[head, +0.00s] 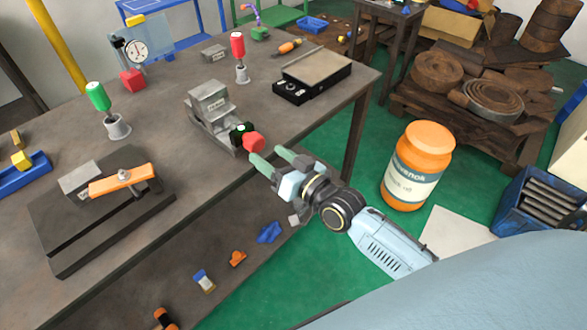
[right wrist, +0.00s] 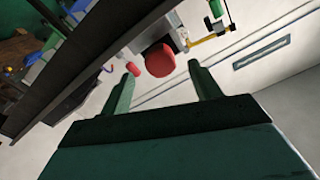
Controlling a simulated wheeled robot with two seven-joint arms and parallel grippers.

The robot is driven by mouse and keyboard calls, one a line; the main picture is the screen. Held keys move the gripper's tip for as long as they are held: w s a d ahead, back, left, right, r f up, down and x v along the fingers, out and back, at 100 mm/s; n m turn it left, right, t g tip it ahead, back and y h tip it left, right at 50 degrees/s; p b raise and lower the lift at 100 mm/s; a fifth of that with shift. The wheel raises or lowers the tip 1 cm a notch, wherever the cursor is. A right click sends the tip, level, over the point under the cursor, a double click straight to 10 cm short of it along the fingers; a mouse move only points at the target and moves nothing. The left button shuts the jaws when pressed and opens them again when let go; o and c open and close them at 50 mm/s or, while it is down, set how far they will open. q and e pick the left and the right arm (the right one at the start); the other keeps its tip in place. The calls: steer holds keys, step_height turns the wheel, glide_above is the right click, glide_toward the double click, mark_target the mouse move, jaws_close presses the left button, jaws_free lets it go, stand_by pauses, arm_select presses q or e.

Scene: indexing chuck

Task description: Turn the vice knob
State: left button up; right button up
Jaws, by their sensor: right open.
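The grey metal vice (head: 208,103) stands at the front edge of the workbench in the head view. Its red knob (head: 253,141) sticks out past the edge on a dark green and black part. In the right wrist view the knob (right wrist: 160,60) shows as a red round shape between the fingertips. My right gripper (head: 270,157) is open, its green fingers just in front of the knob. The fingers (right wrist: 162,71) look empty in the right wrist view. I cannot tell whether either touches the knob. My left gripper is not in view.
The workbench (head: 160,150) carries a clamp block with an orange bar (head: 120,184), green (head: 98,97) and red (head: 237,45) handled tools, a dial gauge (head: 136,50) and a black box (head: 312,80). An orange jar (head: 417,165) stands right of my right arm. Small items lie below the bench.

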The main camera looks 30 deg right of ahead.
steer(key=v, duration=0.7)
steer(key=shift+s, duration=0.2)
stand_by(0.7)
